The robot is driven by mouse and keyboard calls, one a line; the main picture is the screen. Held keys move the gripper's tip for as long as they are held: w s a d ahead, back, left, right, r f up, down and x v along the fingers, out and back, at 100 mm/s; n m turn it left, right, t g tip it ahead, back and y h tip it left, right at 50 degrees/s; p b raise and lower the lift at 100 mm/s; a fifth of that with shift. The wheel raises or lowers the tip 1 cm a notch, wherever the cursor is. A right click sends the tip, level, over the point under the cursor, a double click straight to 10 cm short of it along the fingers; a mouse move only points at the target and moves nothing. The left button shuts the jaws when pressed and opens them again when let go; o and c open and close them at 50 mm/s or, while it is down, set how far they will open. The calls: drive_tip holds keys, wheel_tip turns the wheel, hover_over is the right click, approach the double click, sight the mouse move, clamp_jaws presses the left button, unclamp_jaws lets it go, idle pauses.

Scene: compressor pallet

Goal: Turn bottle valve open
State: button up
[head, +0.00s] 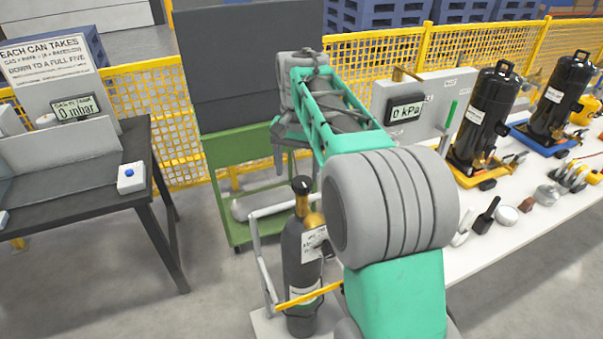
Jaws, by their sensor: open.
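A dark gas bottle (301,268) with a brassy shoulder and a white label stands upright in a small trolley, left of my arm. Its black valve knob (300,185) sits on top and is visible, though I cannot tell how far it is turned. My gripper (287,160) hangs at the far end of my arm, above and beyond the knob in the picture. It is open, and one grey finger shows pointing down; the rest is largely hidden by my arm. I see no contact between gripper and knob.
A green cart (226,190) with a grey cylinder stands behind the bottle. A white bench (500,240) at right holds black compressors (486,115), a 0 kPa display (405,110) and loose tools. A dark table (85,195) stands left. Clear floor lies between table and bottle.

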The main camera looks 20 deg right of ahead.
sight(302, 181)
drive_tip(key=w+d, duration=0.1)
drive_tip(key=w+d+m, duration=0.1)
drive_tip(key=w, duration=0.1)
drive_tip(key=shift+d+r+m, duration=0.25)
drive_tip(key=shift+r+m, duration=0.05)
drive_tip(key=shift+w+d+f, duration=0.1)
drive_tip(key=shift+w+f, duration=0.05)
wheel_tip(302, 181, down, 7)
drive_tip(key=shift+f+p, duration=0.1)
drive_tip(key=shift+p, duration=0.45)
drive_tip(key=shift+c, duration=0.2)
drive_tip(key=c, duration=1.3)
